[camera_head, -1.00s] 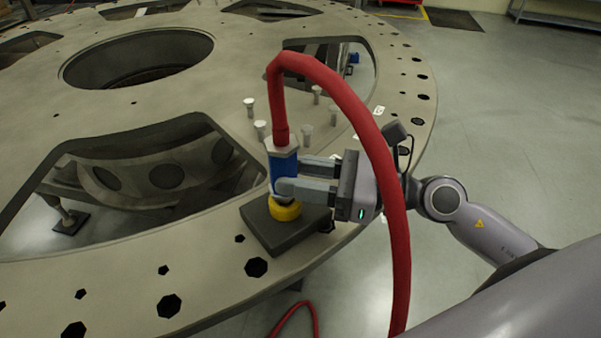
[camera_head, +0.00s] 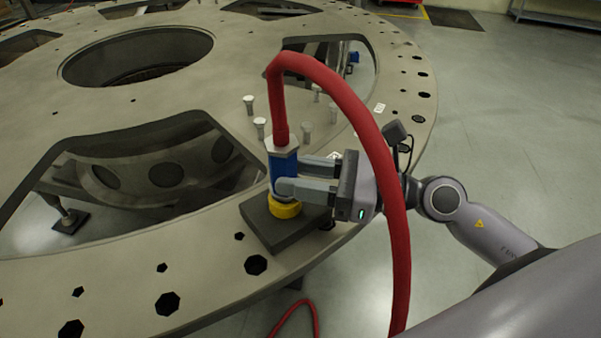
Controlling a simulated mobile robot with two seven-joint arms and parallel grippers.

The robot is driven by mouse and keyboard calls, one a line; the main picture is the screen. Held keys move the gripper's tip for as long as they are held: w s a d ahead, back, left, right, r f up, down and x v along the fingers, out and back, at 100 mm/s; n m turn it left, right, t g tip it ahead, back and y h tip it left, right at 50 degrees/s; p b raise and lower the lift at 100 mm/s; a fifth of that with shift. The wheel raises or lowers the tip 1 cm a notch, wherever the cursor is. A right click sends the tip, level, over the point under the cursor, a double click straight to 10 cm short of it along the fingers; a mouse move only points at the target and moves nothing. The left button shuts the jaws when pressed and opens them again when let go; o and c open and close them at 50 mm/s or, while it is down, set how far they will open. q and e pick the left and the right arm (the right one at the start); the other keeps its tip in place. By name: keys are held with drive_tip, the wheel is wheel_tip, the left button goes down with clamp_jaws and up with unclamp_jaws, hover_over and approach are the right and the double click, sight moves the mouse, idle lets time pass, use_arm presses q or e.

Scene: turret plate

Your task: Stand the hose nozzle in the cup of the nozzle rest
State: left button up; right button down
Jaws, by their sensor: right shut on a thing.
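The hose nozzle (camera_head: 283,172) has a blue body, a grey collar on top and a red hose rising from it. It is upright. My right gripper (camera_head: 280,188) comes in from the right and is shut on the blue body. The nozzle rest is a dark square block (camera_head: 270,228) with a yellow ring-shaped cup (camera_head: 285,209) on the plate. The nozzle's lower end is at the yellow cup; the fingers partly hide it, and I cannot tell how deep it sits. My left gripper is not in view.
The large grey turret plate (camera_head: 130,252) has wide cut-outs, a round central opening and several bolt holes. Several pale bolts (camera_head: 306,134) stand behind the nozzle. The red hose (camera_head: 352,100) arches over my right gripper and hangs down in front of it. Open floor lies to the right.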

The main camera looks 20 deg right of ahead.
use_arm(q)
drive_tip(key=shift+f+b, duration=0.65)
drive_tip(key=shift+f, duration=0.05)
use_arm(e)
drive_tip(key=shift+f, duration=0.7)
drive_tip(key=c, duration=0.6)
unclamp_jaws()
drive_tip(key=shift+d+f, duration=0.1)
drive_tip(key=b+v, duration=0.2)
drive_tip(key=v, duration=0.2)
drive_tip(key=shift+s+d+f, duration=0.15)
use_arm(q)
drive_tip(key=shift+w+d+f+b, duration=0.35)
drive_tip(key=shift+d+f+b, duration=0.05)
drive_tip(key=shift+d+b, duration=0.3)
use_arm(e)
drive_tip(key=shift+r+v, duration=0.15)
drive_tip(key=shift+v, duration=0.5)
drive_tip(key=shift+r+v, duration=0.15)
drive_tip(key=shift+v, duration=0.5)
